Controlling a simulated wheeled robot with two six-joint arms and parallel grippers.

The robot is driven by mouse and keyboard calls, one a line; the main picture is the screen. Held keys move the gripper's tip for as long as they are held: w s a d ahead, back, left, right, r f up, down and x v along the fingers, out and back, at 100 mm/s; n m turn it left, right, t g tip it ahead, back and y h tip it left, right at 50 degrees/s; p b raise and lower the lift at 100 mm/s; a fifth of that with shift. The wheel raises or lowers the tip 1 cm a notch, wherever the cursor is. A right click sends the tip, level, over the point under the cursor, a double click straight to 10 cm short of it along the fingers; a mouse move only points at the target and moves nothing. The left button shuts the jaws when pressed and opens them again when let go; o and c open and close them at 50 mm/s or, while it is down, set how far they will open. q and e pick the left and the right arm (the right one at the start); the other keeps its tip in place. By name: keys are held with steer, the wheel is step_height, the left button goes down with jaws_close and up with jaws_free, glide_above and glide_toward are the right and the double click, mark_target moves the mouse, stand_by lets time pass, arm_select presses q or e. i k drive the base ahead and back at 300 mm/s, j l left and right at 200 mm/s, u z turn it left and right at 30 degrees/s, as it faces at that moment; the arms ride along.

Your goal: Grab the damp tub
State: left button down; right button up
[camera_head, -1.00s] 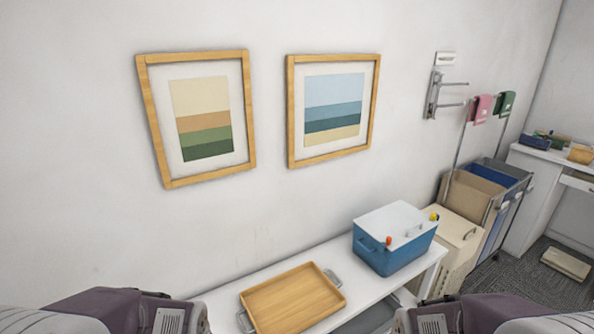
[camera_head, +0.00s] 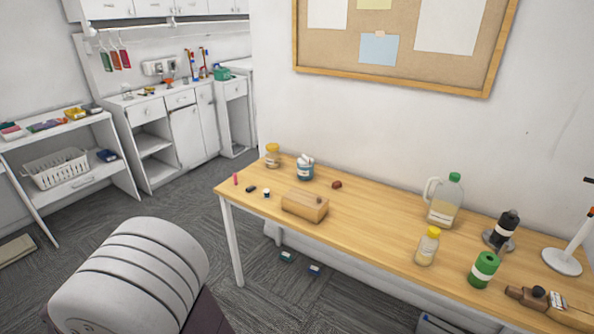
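A small blue tub (camera_head: 305,172) with white material at its top stands upright near the far left end of the wooden table (camera_head: 372,212). It is the only tub-like thing I make out on the table, and I cannot tell whether it is damp. A part of my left arm shows at the bottom left, in front of the table and well short of the tub. Neither of my grippers is in view.
A yellow-lidded jar (camera_head: 273,156), a wooden block (camera_head: 304,206) and small items lie around the tub. A jug (camera_head: 443,202), a yellow-capped bottle (camera_head: 428,246) and a green canister (camera_head: 484,270) stand further right. Carpet (camera_head: 190,205) is open left of the table.

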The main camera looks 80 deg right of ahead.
mark_target(306, 172)
steer(key=z, duration=2.85)
steer(key=i+j+z, duration=1.4)
steer(key=j, duration=0.25)
steer(key=i+j+z, duration=0.1)
steer(key=j+z, duration=0.5)
steer(key=j, duration=0.3)
steer(key=i+j+z, duration=0.1)
steer(key=j+z, duration=0.15)
steer(key=j, duration=0.3)
